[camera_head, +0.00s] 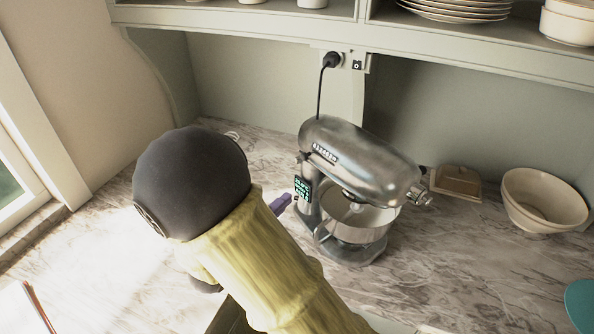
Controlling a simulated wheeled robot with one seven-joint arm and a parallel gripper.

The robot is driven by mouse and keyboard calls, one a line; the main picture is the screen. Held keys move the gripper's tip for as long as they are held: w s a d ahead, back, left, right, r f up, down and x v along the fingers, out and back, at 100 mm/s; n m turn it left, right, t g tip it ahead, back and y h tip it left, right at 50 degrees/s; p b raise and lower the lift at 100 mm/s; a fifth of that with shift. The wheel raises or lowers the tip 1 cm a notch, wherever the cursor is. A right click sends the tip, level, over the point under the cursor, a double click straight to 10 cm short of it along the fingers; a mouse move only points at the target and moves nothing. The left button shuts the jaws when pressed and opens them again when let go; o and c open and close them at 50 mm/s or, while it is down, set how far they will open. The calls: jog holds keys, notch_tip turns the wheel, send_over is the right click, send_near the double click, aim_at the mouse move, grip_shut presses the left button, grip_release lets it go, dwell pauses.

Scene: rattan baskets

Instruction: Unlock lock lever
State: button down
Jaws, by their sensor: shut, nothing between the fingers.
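A silver stand mixer (361,162) stands on the marble counter with its head over a metal bowl (355,232). A small panel with teal marks (303,189) is on the left side of its stand. The lock lever cannot be clearly made out; a tiny dark part shows beside the panel, too small to identify. My gripper (281,204) shows as a small purple tip just left of the mixer's stand, pointing at it. The tip looks shut and empty. My arm hides the rest of the gripper, and I cannot tell whether the tip touches the mixer.
A black cord runs from the mixer up to a wall outlet (345,62). A butter dish (456,183) and a cream bowl (543,199) stand to the right. A shelf (430,50) with plates overhangs the back. The counter right of the mixer is clear in front.

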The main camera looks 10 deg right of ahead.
jog(key=shift+w, duration=0.1)
jog(key=p+x, duration=0.4)
jog(key=x, duration=0.6)
jog(key=shift+d+r+p, duration=0.2)
jog(key=shift+d+p, duration=0.05)
jog(key=shift+p, duration=0.05)
jog(key=w+a+p, duration=0.2)
jog(key=w, duration=0.1)
jog(key=shift+w+f, duration=0.25)
jog(key=shift+w, duration=0.1)
jog(key=shift+w+a, duration=0.1)
jog(key=shift+a, duration=0.05)
